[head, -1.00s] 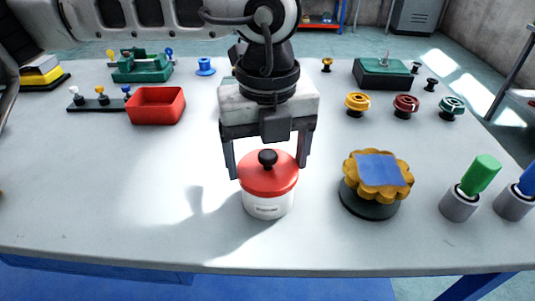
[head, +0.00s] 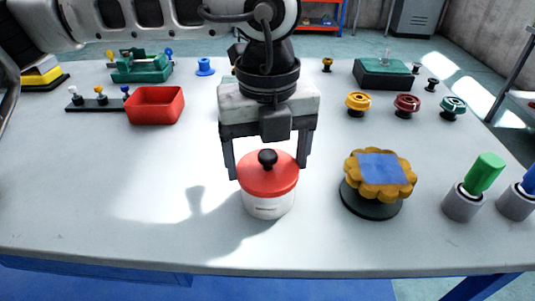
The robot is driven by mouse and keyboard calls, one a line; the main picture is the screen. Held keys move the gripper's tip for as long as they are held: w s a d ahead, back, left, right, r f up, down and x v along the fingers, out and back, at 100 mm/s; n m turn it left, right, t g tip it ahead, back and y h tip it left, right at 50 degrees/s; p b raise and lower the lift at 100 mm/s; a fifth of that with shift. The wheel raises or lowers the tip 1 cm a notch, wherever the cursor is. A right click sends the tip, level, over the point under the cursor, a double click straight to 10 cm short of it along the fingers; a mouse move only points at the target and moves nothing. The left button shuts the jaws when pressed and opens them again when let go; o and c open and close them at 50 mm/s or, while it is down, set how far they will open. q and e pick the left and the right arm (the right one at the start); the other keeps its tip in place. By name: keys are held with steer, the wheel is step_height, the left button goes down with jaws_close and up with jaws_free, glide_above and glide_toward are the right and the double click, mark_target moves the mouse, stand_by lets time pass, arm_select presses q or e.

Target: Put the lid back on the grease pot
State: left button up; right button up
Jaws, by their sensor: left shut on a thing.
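The grease pot (head: 268,206) is a white round tub with a small label, upright on the table's front middle. The red lid (head: 258,183) with its black knob (head: 267,157) sits at the pot's mouth and looks level. From this angle I cannot tell whether a small gap remains under its rim. My left gripper (head: 267,165) comes down from above, shut on the lid, with one finger at each side of it. My right gripper is not in view.
A yellow scalloped piece with a blue top (head: 381,170) on a dark round base stands right of the pot. Green-handled (head: 484,173) and blue-handled tools stand in grey holders farther right. A red tray (head: 155,105) is at the back left. The table's left front is clear.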

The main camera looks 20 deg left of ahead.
arm_select(q)
steer(key=shift+b, duration=0.4)
stand_by(0.4)
stand_by(0.4)
steer(key=o, duration=1)
steer(key=shift+r+p, duration=1.85)
steer(key=shift+r, duration=1.65)
jaws_close()
